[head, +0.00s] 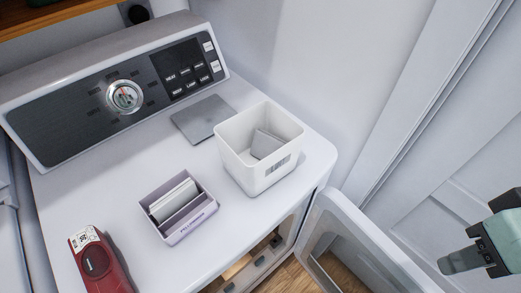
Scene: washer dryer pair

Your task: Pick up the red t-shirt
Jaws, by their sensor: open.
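I see no red t-shirt in the head view. My gripper (460,261) is at the lower right edge, open, with nothing seen between its fingers. It is in front of a white panelled door and to the right of the machine's open door. The only red thing is a hard-looking red object (105,271) with a white label and a dark round part, lying on the machine top at the lower left. It does not look like cloth. Most of the machine's inside is hidden below its top.
The white machine (120,186) has its front door (366,250) swung open. On its top are a white square bin (270,172) holding a grey item, a lilac box (190,224) with white packets, and a flat grey lid (203,118). Wooden floor shows below.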

